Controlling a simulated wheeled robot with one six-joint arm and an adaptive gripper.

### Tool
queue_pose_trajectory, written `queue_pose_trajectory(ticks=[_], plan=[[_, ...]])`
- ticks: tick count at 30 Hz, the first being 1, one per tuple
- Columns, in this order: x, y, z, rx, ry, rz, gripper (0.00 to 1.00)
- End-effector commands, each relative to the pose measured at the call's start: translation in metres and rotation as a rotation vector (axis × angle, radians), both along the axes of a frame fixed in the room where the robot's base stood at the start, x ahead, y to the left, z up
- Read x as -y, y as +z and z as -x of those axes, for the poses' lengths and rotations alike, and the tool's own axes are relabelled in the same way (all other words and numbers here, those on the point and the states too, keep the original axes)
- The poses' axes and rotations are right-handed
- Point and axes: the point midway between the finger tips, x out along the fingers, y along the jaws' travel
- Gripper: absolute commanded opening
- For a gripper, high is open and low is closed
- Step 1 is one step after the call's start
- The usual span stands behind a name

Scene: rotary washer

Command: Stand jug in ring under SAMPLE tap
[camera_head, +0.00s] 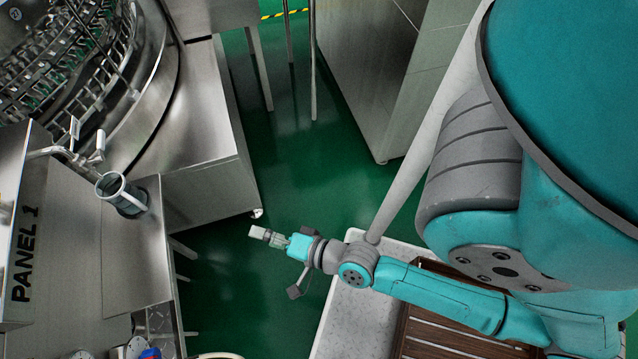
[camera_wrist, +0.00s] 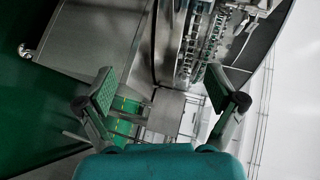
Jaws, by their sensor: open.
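A grey jug (camera_head: 124,197) with a pale rim and handle stands on the steel shelf (camera_head: 135,255) beside PANEL 1, at the left of the head view. It is just below a small tap (camera_head: 95,155) on a bent pipe. Whether a ring holds the jug's base is hidden, and no SAMPLE label is readable. My gripper (camera_head: 258,233) is well to the right of the jug, out over the green floor. In the wrist view my gripper (camera_wrist: 166,92) has its two fingers wide apart with nothing between them. The jug is not visible there.
The rotary washer (camera_head: 75,55) fills the upper left, with a steel cabinet (camera_head: 205,130) beside it. PANEL 1 (camera_head: 22,240) stands left of the shelf. A white speckled tray (camera_head: 350,315) with brown slats lies below my arm. Green floor between is clear.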

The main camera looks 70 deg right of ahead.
Motion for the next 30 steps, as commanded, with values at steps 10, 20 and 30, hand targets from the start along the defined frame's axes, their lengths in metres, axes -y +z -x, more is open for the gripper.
queue_pose_trajectory(ticks=[10,20,30], plan=[[-0.006,0.055,0.113,-0.052,0.237,0.888,0.93],[-0.013,0.098,0.154,-0.032,0.398,1.366,0.93],[-0.014,0.100,0.155,-0.030,0.407,1.393,0.93]])
